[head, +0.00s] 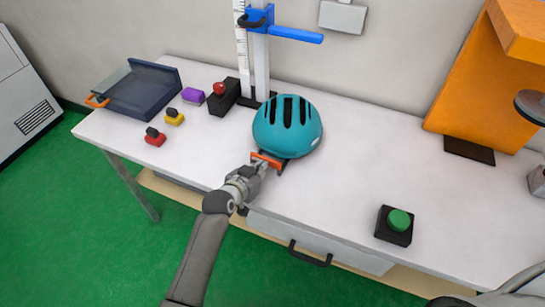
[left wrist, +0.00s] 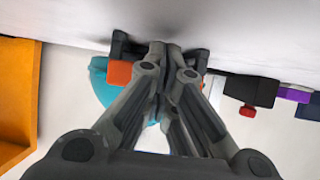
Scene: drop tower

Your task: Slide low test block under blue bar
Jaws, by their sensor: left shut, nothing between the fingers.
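The blue bar (head: 290,32) juts right from the tower's white upright, high above the table. A teal helmet (head: 275,125) with black vents sits below and in front of it; it also shows in the left wrist view (left wrist: 100,85). An orange part (head: 266,160) lies at the helmet's front edge, beside my left gripper (head: 258,168). The left gripper (left wrist: 172,48) is shut and empty, low over the table. I cannot tell whether the orange part touches the fingers. No block is clearly marked as the low test block; a small purple block (head: 193,95) lies left of the tower.
A black box with a red knob (head: 219,88), red (head: 155,138) and yellow (head: 174,117) pieces and a dark tray (head: 145,92) stand on the left. A green button (head: 399,220) is front right. The table between helmet and button is clear.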

